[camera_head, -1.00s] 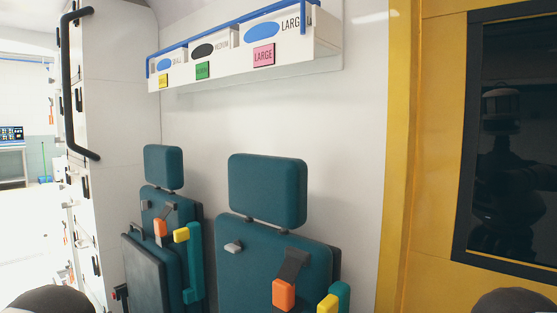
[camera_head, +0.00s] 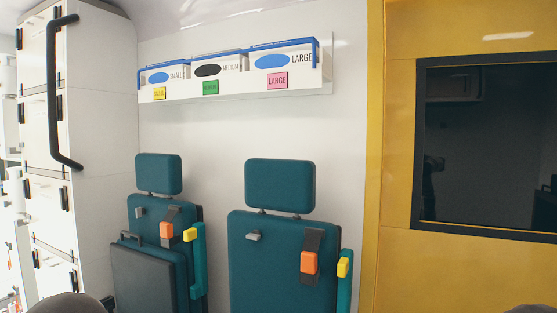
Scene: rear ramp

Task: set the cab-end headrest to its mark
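Two teal seats stand side by side against the white wall, each with its own headrest. The right headrest (camera_head: 280,186), nearer the yellow wall, sits just above its seat back (camera_head: 277,270) on short dark posts. The left headrest (camera_head: 158,174) stands above the other seat back (camera_head: 160,210), with a small gap between. I cannot make out a height mark on either seat. A small grey lever (camera_head: 254,236) shows on the right seat back. Neither of my grippers is in view.
A shelf (camera_head: 240,91) with boxes labelled small, medium and large hangs above the seats. A white cabinet (camera_head: 105,140) with a black grab handle (camera_head: 52,100) is at left. A yellow wall (camera_head: 398,150) with a dark window (camera_head: 490,145) is at right.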

